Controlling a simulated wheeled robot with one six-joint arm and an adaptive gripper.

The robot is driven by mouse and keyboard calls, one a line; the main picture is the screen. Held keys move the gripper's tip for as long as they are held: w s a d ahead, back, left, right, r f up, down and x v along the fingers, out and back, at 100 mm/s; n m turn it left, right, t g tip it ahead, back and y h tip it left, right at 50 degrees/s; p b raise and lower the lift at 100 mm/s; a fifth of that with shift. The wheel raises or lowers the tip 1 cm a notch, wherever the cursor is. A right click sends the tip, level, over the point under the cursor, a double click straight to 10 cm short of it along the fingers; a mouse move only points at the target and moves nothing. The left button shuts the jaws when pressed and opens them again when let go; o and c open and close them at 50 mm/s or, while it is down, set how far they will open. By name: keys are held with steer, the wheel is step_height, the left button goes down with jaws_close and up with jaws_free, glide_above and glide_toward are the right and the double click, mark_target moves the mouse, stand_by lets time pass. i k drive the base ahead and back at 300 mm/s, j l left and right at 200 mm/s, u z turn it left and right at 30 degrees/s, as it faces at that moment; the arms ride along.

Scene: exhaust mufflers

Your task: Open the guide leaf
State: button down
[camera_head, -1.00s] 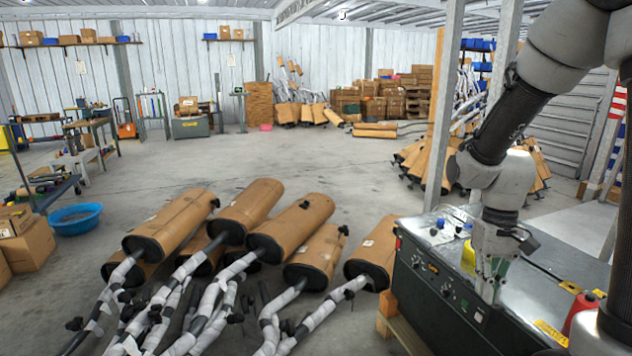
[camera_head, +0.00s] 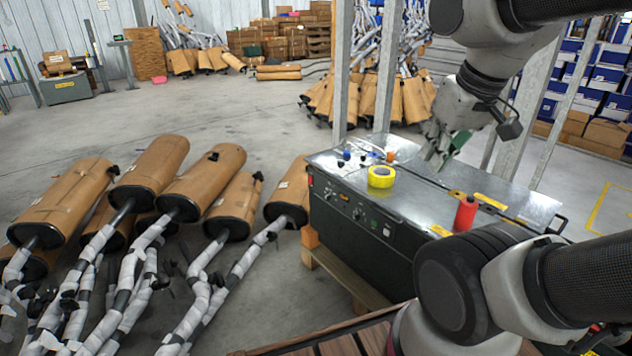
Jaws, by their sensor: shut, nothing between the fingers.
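I cannot pick out a guide leaf for certain. A dark machine cabinet (camera_head: 345,219) with a bare metal top stands right of centre, with knobs and small labels on its front. My gripper (camera_head: 436,158) is shut and empty, at the far side of the metal top and pointing down. My own arm hides part of the cabinet's right side. I cannot tell whether the fingertips touch the top.
A yellow tape roll (camera_head: 381,177), a red bottle (camera_head: 466,213) and small bottles stand on the cabinet. Several brown mufflers (camera_head: 206,179) with wrapped pipes lie to its left. Grey posts (camera_head: 342,75) rise behind it.

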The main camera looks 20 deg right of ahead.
mark_target(537, 209)
steer(key=z, duration=1.95)
steer(key=i+l+u, duration=0.2)
steer(key=i+l, duration=0.2)
steer(key=l, duration=0.25)
